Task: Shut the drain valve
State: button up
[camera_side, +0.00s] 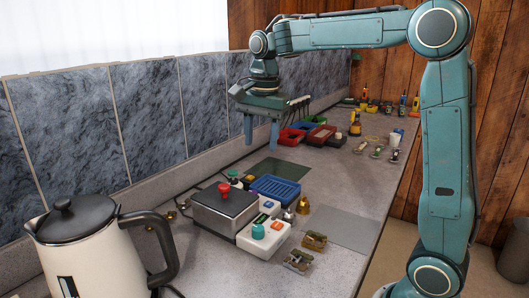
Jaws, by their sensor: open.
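My gripper (261,146) hangs high over the bench near the tiled wall, its two blue fingers pointing down and apart, with nothing between them. I cannot tell for sure which thing is the drain valve. A red knob (224,188) stands on top of a dark grey box (224,207) below my gripper and toward the camera. A teal knob (258,231) sits on a white box (262,239) beside it. Small brass fittings (171,215) lie by the wall, too small to read. My gripper touches none of these.
A cream kettle (95,255) with a black handle fills the front left. A blue tray (275,189), a brass piece (303,206) and small clear containers (299,260) lie near the boxes. Red and green bins (320,135) stand farther back. A flat grey mat (341,229) is bare.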

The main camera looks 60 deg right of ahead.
jog(key=s+a+f+n+t, duration=0.1)
jog(key=s+a+n+t, duration=0.1)
jog(key=s+n, duration=0.5)
jog(key=s+a+f+n+t, duration=0.2)
jog(key=s+a+n, duration=0.2)
jog(key=s+n, duration=0.4)
jog(key=shift+s+f+t, duration=0.3)
jog(key=shift+s, duration=2.9)
jog(key=shift+s+a+f+n, duration=0.1)
jog(key=shift+s+f+n, duration=0.3)
jog(key=shift+n, duration=0.1)
jog(key=shift+c, duration=0.5)
